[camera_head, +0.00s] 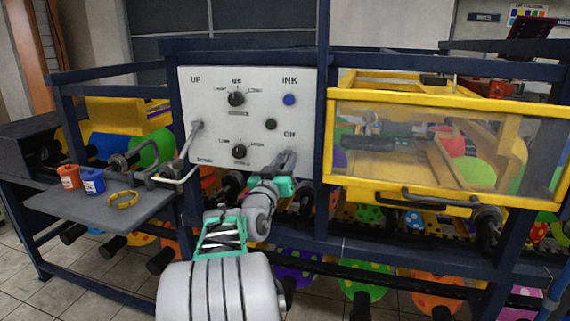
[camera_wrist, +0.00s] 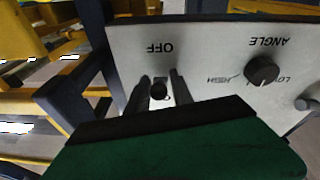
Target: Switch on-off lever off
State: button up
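The light grey control panel (camera_head: 215,125) stands upright in the head view, with an ON label (camera_head: 290,134) at its lower right. The wrist view shows the panel turned over, with an OFF label (camera_wrist: 168,47) above the fingers. The on-off lever (camera_wrist: 158,91) shows there as a small dark knob. My gripper (camera_head: 286,160) is at the panel's lower right corner. In the wrist view my gripper (camera_wrist: 159,88) has its two fingers apart, one on each side of the lever, with small gaps visible. The lever is hidden by my gripper in the head view.
The panel has two black knobs (camera_head: 236,98) and a blue button (camera_head: 289,99). A bent metal handle (camera_head: 180,160) juts out at its left. A yellow-framed clear cover (camera_head: 400,150) is to the right. A grey shelf (camera_head: 85,208) with red and blue containers is at left.

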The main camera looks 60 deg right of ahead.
aim_at(281, 168)
jog(key=shift+o, duration=0.7)
jog(key=b+v, duration=0.2)
jog(key=v, duration=0.5)
jog(key=shift+s+a+f, duration=0.1)
jog(key=shift+a, duration=0.3)
